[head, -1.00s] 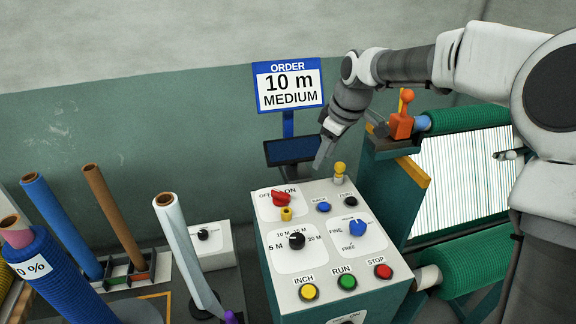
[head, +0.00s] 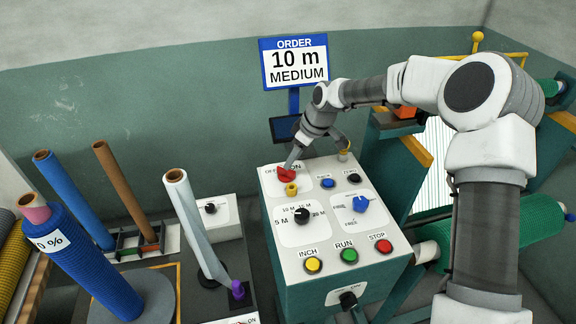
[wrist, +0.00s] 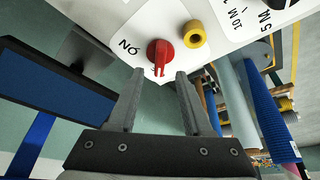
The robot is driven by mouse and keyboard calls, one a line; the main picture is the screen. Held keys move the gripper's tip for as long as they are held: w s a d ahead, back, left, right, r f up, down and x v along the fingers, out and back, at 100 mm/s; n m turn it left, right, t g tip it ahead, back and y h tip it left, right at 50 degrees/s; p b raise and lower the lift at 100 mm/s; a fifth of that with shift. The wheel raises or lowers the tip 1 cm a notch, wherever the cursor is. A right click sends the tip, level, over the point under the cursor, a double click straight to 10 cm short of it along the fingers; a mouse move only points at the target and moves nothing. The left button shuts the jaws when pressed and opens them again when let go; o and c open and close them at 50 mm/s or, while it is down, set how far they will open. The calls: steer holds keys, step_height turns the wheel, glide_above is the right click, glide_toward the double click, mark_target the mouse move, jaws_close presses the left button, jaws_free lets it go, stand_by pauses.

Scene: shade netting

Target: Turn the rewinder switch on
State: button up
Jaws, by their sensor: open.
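The red OFF/ON rotary switch (head: 286,175) sits at the back left of the control panel's top; it also shows in the wrist view (wrist: 160,54). A small yellow collar (wrist: 193,35) stands beside it. I cannot tell surely whether its handle points to OFF or ON. My gripper (head: 315,156) is above the back of the panel, fingers spread and empty. In the wrist view my gripper (wrist: 157,78) has the red switch just beyond and between its two fingertips, seemingly not touching. In the head view one fingertip partly overlaps the switch and its labels.
The panel also carries a black length knob (head: 302,215), a blue FINE/FREE knob (head: 360,203) and INCH, RUN and STOP buttons. A yellow-topped post (head: 344,150) stands at its back edge. The order sign (head: 294,62) and a dark screen (head: 285,128) are behind.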

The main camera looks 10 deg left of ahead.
mark_target(286, 173)
steer(key=shift+x, duration=2.7)
jaws_close()
